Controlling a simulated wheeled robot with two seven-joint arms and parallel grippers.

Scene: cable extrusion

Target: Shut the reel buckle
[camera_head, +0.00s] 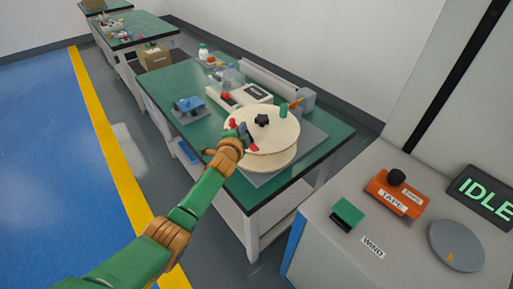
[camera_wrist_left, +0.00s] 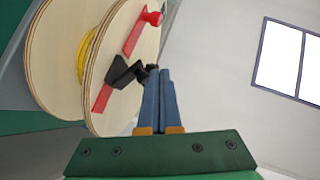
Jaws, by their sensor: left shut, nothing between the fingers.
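The wooden reel (camera_head: 275,135) lies flat on the near end of the green table, a black star knob (camera_head: 262,120) at its centre. A red ball (camera_head: 232,122) and a red strip (camera_head: 252,147) show at its left side. In the left wrist view the red strip (camera_wrist_left: 135,37) with its red ball (camera_wrist_left: 153,18) crosses the reel's face (camera_wrist_left: 120,30), partly behind the black knob (camera_wrist_left: 125,72). My left gripper (camera_head: 241,129) is over the reel's left edge. Its blue fingers (camera_wrist_left: 160,72) are shut and empty, tips close beside the black knob; contact is unclear. My right gripper is out of view.
Yellow cable (camera_wrist_left: 87,45) shows between the reel's flanges. A beige device (camera_head: 247,95) and a blue fixture (camera_head: 190,107) stand behind on the green table (camera_head: 185,80). A grey console (camera_head: 330,245) with TAPE and WIND labels and an IDLE display (camera_head: 485,197) stands at the right.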

